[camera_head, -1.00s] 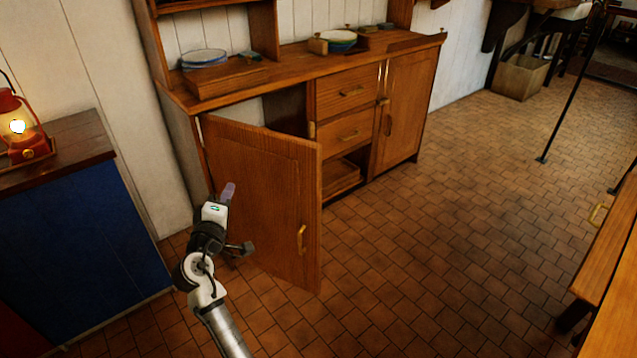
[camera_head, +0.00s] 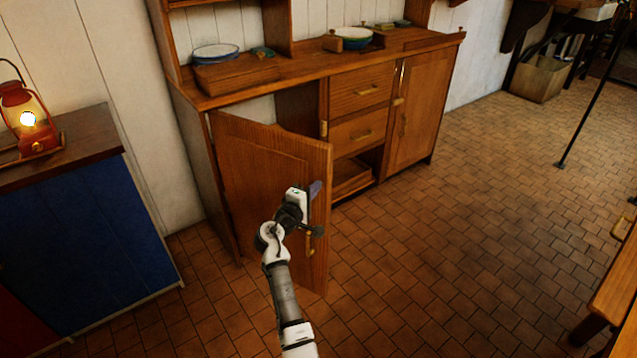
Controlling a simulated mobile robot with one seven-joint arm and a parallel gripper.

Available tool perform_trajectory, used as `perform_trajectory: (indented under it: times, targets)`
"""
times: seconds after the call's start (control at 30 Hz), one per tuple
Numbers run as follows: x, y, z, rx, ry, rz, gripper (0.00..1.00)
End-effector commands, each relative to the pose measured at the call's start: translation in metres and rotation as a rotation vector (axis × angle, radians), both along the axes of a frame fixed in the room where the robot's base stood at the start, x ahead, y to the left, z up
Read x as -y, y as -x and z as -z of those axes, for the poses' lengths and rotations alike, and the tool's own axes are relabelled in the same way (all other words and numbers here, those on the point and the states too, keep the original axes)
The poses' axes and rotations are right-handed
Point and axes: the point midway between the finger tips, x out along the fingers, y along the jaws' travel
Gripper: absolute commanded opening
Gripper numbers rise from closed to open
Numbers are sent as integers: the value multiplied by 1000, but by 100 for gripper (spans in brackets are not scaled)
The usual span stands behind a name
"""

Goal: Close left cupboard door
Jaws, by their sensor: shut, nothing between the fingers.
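The left cupboard door (camera_head: 255,185) is brown wood and stands wide open, hinged at the cupboard's left side and swung out over the floor. Its brass handle (camera_head: 310,241) is near the free edge, partly hidden by my arm. My gripper (camera_head: 315,190) is shut and empty, in front of the door's outer face near its free edge. I cannot tell whether it touches the door. The wooden cupboard (camera_head: 310,78) stands against the white wall. Part of its left compartment shows above the door.
The right cupboard door (camera_head: 420,105) is closed, and drawers (camera_head: 362,88) sit in the middle. A blue cabinet (camera_head: 80,225) with a lit red lantern (camera_head: 27,125) stands at left. A wooden bench (camera_head: 615,285) is at the right edge. The tiled floor between is clear.

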Motion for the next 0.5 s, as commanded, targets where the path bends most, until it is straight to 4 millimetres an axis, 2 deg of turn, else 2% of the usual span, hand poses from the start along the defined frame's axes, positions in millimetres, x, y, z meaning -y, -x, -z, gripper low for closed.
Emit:
perform_trajectory:
  times: [0.2,0.5]
  targets:
    - [11,-18,0,0,-1,0,0]
    - [12,-20,0,1,-2,-1,0]
